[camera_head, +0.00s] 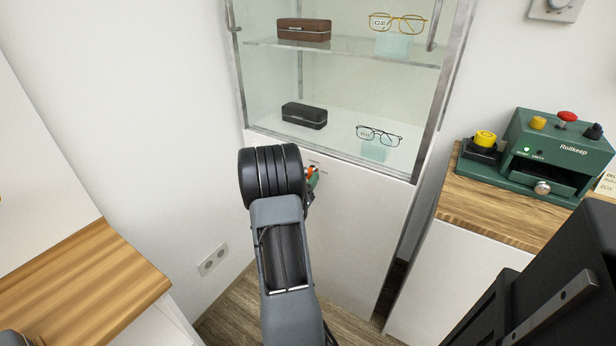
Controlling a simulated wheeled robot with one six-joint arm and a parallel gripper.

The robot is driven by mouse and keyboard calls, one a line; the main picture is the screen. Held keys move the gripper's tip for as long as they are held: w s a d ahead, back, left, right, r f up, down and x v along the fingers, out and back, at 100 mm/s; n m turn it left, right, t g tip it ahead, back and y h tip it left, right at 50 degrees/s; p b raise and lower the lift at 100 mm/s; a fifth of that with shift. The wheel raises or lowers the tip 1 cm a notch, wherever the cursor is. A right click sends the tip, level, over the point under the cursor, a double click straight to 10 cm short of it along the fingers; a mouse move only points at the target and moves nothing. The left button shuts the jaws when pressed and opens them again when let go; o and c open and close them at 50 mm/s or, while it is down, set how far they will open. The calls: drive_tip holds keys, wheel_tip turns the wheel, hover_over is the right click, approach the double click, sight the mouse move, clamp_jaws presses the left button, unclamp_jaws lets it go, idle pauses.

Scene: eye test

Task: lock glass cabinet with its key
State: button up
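The glass cabinet (349,152) stands in front of me, with a glass upper part in a metal frame and a white lower panel. My arm reaches to the white panel just below the glass. My gripper (312,180) is mostly hidden behind my own dark wrist, so I cannot tell whether it is open or shut. A small orange and green thing (312,174) shows beside the wrist, close to the panel. It may be the key with its tag, but it is too small and covered to tell. The lock itself is not clearly visible.
In the cabinet are a brown case (304,30), a black case (304,115), gold glasses (398,23) and dark glasses (379,135). A green Rollkeep device (545,165) stands on a wooden counter (478,211) at right. Another wooden top (85,290) is at left.

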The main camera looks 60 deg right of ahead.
drive_tip(key=v, duration=1.3)
drive_tip(key=shift+a+f, duration=0.15)
drive_tip(key=shift+a, duration=0.1)
drive_tip(key=shift+w, duration=0.1)
drive_tip(key=w+a+r+n+t+y+p, duration=0.4)
drive_tip(key=w+a+r+t+y+p, duration=0.2)
drive_tip(key=w+r+y+p, duration=0.15)
drive_tip(key=w+a+r+n+t+y+p, duration=0.3)
drive_tip(key=w+a+r+t+y+p, duration=0.25)
drive_tip(key=w+r, duration=0.25)
drive_tip(key=s+a+r+n+y+p, duration=0.2)
drive_tip(key=a+r+n+y+p, duration=0.55)
drive_tip(key=a, duration=0.45)
drive_tip(key=s+a+r+n+g+y+p, duration=0.2)
drive_tip(key=s+a+r+n+g+p, duration=0.2)
drive_tip(key=s+r, duration=0.7)
drive_tip(key=s+a+g+p, duration=0.2)
drive_tip(key=s+a+g, duration=0.1)
drive_tip(key=shift+p, duration=0.4)
drive_tip(key=shift+s+r, duration=0.1)
